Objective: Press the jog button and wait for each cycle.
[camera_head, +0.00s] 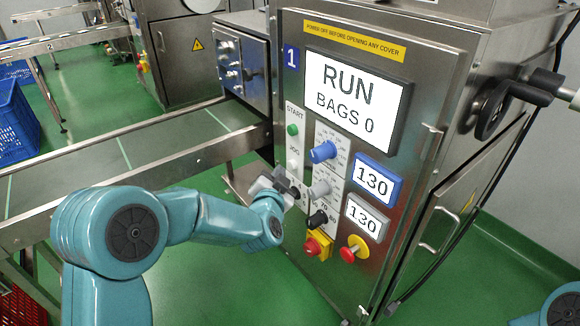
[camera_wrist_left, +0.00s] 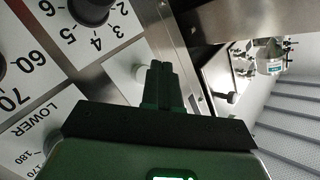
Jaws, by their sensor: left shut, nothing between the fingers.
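The control panel (camera_head: 345,30) of machine 1 has a green START button (camera_head: 292,130). Below it, under the JOG label, is the pale jog button (camera_head: 293,166). The screen (camera_head: 352,98) reads RUN, BAGS 0. My left gripper (camera_head: 282,184) is shut and empty, at the panel's left edge just below the jog button. My right gripper is out of view.
A blue knob (camera_head: 323,152), grey knob (camera_head: 320,188) and black knob (camera_head: 318,219) lie close right of the gripper. A red stop button (camera_head: 316,244) and a red-yellow switch (camera_head: 353,250) sit lower. A conveyor (camera_head: 130,150) runs left. Displays read 130.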

